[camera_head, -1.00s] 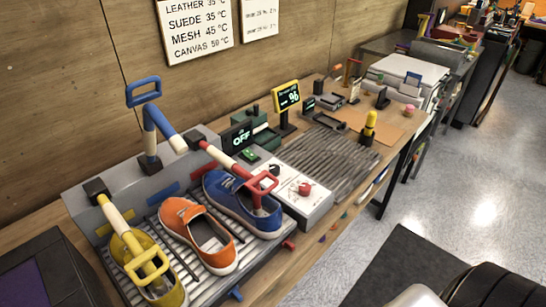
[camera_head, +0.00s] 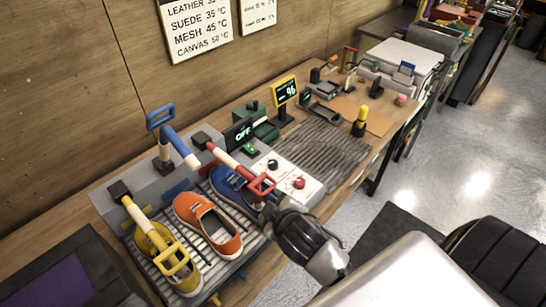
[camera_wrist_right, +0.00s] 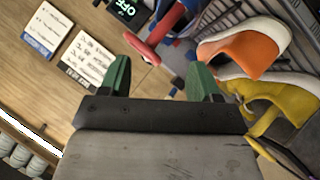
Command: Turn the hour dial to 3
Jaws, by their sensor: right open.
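A white control box (camera_head: 287,180) stands on the bench right of the shoes. It carries a black dial (camera_head: 272,164) and a red dial (camera_head: 299,182); I cannot tell which is the hour dial or read its setting. My right gripper (camera_head: 270,211) is just in front of the box, close to the blue sneaker (camera_head: 226,182) and the red handle (camera_head: 262,185). In the right wrist view its green fingers (camera_wrist_right: 160,80) are apart with nothing between them. No dial can be made out there. My left gripper is out of view.
An orange shoe (camera_head: 208,226) and a yellow shoe (camera_head: 184,280) sit on the ribbed rack under yellow, blue and red handled arms. A display (camera_head: 243,133) reads OFF. A grey ribbed mat (camera_head: 322,148) lies beyond the box.

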